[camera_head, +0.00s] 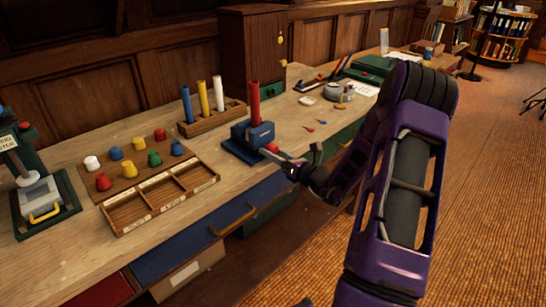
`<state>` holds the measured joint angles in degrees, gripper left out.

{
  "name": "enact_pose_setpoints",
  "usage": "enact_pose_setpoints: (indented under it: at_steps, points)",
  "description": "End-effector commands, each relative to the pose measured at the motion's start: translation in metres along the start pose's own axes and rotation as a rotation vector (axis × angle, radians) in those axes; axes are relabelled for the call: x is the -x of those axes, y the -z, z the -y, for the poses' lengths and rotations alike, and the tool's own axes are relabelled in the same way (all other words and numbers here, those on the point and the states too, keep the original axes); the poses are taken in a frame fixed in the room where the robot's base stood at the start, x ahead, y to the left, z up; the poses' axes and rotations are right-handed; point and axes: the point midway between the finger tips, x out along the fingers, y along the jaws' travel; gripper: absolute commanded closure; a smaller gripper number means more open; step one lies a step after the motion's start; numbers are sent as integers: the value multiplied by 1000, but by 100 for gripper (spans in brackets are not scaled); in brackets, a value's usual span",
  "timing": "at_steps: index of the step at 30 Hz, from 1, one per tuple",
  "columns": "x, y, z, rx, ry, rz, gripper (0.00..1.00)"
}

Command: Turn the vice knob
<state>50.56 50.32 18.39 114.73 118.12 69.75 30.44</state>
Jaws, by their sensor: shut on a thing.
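A small blue vice (259,135) stands near the front edge of the wooden bench, with a red rod (255,102) upright in it. Its red knob (272,148) faces the bench's front edge. My gripper (277,153) reaches in from the right with its fingertips at the knob. It is shut on the knob, which the fingers partly cover. My purple arm comes up from the lower right.
A rack (212,119) of blue, yellow and white rods stands behind left. A sorting tray (207,173) with coloured knobbed pieces lies left. A wooden cabinet (247,50) stands behind. Small loose pieces lie right of the vice. The floor on the right is clear.

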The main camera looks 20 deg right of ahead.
Motion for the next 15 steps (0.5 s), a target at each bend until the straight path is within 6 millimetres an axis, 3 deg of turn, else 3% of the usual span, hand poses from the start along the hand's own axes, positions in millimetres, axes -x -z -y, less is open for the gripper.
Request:
enact_pose_setpoints:
  at_steps: [15]
  points:
    - [0,3,2,492,-1,-1,98]
